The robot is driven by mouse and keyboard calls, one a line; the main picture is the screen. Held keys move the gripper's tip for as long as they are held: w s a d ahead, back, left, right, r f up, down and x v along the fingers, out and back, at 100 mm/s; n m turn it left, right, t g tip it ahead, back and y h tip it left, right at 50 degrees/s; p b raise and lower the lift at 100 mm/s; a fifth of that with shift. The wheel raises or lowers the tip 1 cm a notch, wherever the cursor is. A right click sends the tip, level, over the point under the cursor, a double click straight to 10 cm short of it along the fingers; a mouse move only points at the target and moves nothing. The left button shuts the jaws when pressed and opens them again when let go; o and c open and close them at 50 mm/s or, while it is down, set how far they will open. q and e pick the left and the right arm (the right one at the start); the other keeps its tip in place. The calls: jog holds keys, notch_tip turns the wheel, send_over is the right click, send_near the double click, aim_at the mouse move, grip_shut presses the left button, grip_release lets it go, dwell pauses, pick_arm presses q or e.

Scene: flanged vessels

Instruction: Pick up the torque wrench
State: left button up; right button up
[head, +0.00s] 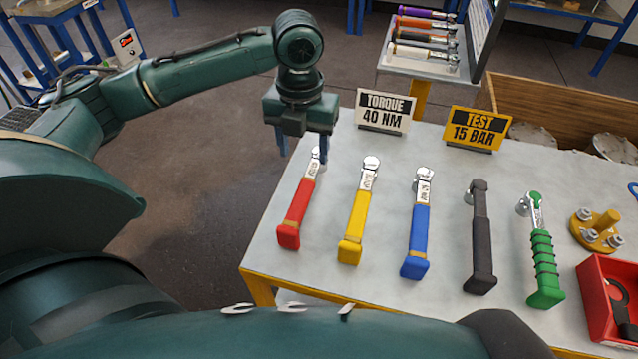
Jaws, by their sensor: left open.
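Several wrench-like tools lie side by side on the grey-topped table (340,290), heads toward the far side. They are a red-handled one (297,212), a yellow-handled one (356,222), a blue-handled one (417,235), a dark grey one (480,240) and a green ribbed-handled one (541,250). No label on them tells me clearly which is the torque wrench. My left gripper (303,150) points down, open and empty, at the table's far left edge. One finger overlaps the head of the red-handled tool in the picture; I cannot tell the height between them. My right gripper is not in view.
A "TORQUE 40 NM" sign (384,111) and a yellow "TEST 15 BAR" sign (473,130) stand at the back. A yellow flange piece (596,230) and a red box (590,290) are at the right. A tool stand (425,68) and a wooden crate (560,108) are behind.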

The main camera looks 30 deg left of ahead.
pick_arm(q)
send_over(303, 190)
jog(key=f, duration=0.6)
jog(key=shift+s+d+f, duration=0.25)
jog(key=shift+d+f, duration=0.05)
jog(key=shift+d, duration=0.05)
jog(key=shift+w+a+f, duration=0.1)
jog(key=shift+a+f, duration=0.05)
jog(key=shift+f, duration=1.45)
jog(key=shift+w+a+f, duration=0.1)
jog(key=shift+f, duration=1.45)
jog(key=shift+r, duration=0.1)
jog(key=c, duration=1.2)
